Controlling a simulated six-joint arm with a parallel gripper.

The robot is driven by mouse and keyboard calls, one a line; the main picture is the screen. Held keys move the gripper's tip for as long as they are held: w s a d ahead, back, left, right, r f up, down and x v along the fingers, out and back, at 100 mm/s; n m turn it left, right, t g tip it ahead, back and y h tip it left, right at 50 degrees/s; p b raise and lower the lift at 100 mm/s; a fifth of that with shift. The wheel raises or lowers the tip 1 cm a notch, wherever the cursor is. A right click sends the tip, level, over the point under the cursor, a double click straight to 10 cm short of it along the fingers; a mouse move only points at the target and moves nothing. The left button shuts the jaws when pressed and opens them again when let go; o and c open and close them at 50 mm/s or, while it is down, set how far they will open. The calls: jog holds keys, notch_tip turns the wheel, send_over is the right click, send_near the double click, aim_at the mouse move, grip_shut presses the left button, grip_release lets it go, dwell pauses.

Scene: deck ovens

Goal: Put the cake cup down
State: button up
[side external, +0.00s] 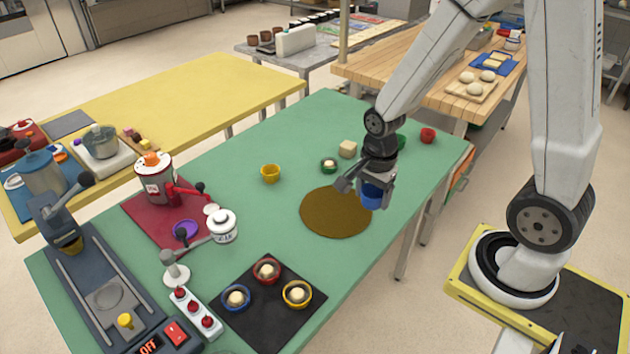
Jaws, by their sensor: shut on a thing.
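My gripper (366,188) is shut on a blue cup (372,196). In the side external view the cup shows between the fingers, over or just beyond the right edge of the round brown mat (335,212). I cannot tell how high its base is above the green table (245,215). The inside of the cup is hidden by my gripper. A black tray (268,327) at the front holds a blue, a red and a yellow cup, each with a pale filling. An empty-looking yellow cup (270,173) stands alone left of the mat.
A red mat (155,217) with a canister and a control-panel machine (115,290) are at left. The brown mat looks bare.

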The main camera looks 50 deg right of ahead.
jog(key=w+d+f, duration=0.1)
jog(key=w+f, duration=0.3)
jog(key=w, duration=0.5)
send_over(323, 213)
jog(key=s, duration=0.2)
jog(key=f, duration=0.4)
jog(key=shift+w+f, duration=0.15)
jog(key=shift+w, duration=0.1)
jog(key=shift+w+f, duration=0.5)
jog(key=shift+d+f, duration=0.1)
jog(key=shift+w+f, duration=0.2)
jog(key=shift+f, duration=1.55)
jog(key=shift+f, duration=0.15)
